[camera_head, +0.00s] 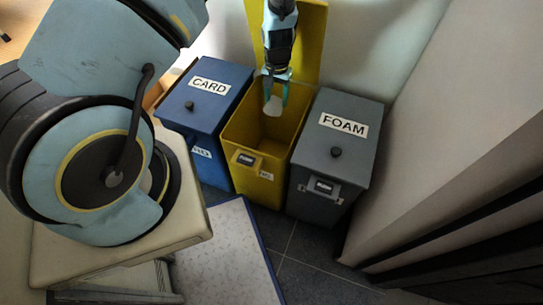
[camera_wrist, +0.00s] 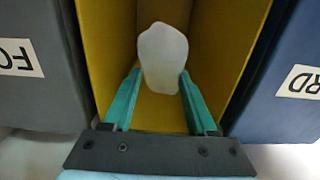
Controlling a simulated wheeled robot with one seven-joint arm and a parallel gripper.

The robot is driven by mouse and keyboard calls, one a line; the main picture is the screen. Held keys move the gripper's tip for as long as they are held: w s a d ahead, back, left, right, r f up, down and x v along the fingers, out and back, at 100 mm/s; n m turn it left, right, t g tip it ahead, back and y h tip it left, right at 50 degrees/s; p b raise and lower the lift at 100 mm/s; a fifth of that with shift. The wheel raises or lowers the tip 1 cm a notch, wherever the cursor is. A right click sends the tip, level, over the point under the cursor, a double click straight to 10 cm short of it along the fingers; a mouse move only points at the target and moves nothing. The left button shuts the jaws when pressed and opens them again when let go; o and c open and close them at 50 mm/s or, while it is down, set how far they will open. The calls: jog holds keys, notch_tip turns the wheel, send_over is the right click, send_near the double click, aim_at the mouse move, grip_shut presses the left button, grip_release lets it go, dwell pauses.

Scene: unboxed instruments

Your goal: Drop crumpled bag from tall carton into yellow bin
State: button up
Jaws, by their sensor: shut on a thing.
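The yellow bin (camera_head: 240,133) stands open between two other bins, its lid (camera_head: 312,42) raised against the wall behind. My gripper (camera_head: 274,98) points down over the bin's opening. Its teal fingers are shut on the crumpled bag, a small pale whitish bag (camera_head: 273,106). In the wrist view the bag (camera_wrist: 163,58) sits between the fingertips (camera_wrist: 160,88), with the yellow bin walls (camera_wrist: 112,60) around it. I cannot tell how far below the rim the bag hangs. The tall carton cannot be made out for certain.
A blue bin marked CARD (camera_head: 212,112), lid shut, stands left of the yellow bin. A grey bin marked FOAM (camera_head: 340,150), lid shut, stands right of it. A wall rises behind and a pale panel (camera_head: 440,110) stands at right. A pale mat (camera_head: 222,250) lies on the dark floor in front.

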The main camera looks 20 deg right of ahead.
jog(key=o, duration=1.4)
jog(key=shift+c, duration=0.2)
jog(key=shift+r, duration=0.15)
notch_tip(320, 180, up, 11)
jog(key=shift+f, duration=0.2)
